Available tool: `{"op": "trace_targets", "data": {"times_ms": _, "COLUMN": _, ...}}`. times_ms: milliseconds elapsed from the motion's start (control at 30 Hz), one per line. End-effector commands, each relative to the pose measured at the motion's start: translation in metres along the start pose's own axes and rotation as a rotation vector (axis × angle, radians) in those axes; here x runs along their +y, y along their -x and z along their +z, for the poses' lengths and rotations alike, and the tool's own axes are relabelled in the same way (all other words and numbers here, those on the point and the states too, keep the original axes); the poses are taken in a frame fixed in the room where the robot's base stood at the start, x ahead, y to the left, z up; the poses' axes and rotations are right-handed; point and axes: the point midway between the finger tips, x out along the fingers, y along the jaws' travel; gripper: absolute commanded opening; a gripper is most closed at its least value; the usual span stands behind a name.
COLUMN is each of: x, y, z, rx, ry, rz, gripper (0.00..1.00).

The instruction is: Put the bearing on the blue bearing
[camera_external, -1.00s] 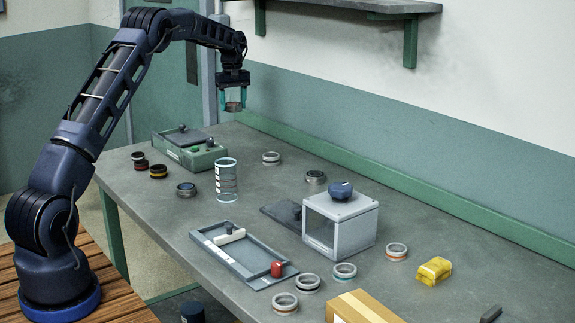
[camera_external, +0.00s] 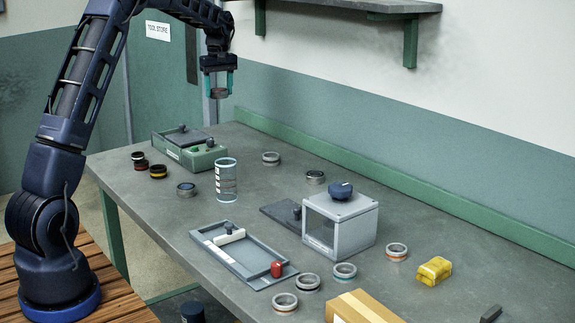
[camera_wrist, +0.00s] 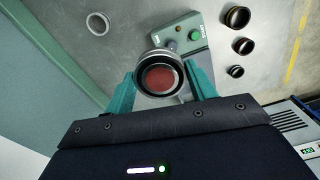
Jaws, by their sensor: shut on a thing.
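My gripper (camera_external: 219,92) is shut on a bearing (camera_external: 219,93), high above the far left end of the bench. In the wrist view the held bearing (camera_wrist: 160,73) is a metal ring with a dark rim, seen between the teal fingers; a reddish-brown face shows inside it. A grey bearing with a bluish centre (camera_external: 186,189) lies on the bench left of the clear cylinder, apart from my gripper. Another ring with a dark bluish band (camera_external: 307,283) lies near the front; I cannot tell for certain which is the blue bearing.
A green box with buttons (camera_external: 195,155) stands below my gripper. Dark rings (camera_external: 158,171) lie left of it. A clear cylinder (camera_external: 226,180), a grey tray (camera_external: 243,257), a grey box with a blue knob (camera_external: 341,222) and a yellow object (camera_external: 434,270) stand on the bench.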

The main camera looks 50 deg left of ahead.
Motion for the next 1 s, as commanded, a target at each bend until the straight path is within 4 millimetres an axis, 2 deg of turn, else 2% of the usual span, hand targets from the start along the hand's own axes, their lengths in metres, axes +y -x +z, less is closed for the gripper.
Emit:
{"op": "trace_targets", "data": {"times_ms": 33, "x": -0.01, "y": 0.004, "z": 0.011, "rx": 0.001, "ry": 0.003, "rz": 0.001, "gripper": 0.25}}
{"op": "trace_targets", "data": {"times_ms": 333, "x": -0.073, "y": 0.007, "z": 0.069, "rx": -0.001, "ry": 0.032, "rz": 0.002, "gripper": 0.25}}
{"op": "trace_targets", "data": {"times_ms": 700, "x": -0.15, "y": -0.002, "z": 0.137, "rx": -0.011, "ry": 0.06, "rz": 0.007, "gripper": 0.25}}
{"op": "trace_targets", "data": {"times_ms": 833, "x": -0.166, "y": -0.005, "z": 0.15, "rx": -0.012, "ry": 0.065, "rz": 0.009, "gripper": 0.25}}
{"op": "trace_targets", "data": {"times_ms": 1000, "x": -0.174, "y": -0.013, "z": 0.157, "rx": -0.015, "ry": 0.068, "rz": 0.008, "gripper": 0.25}}
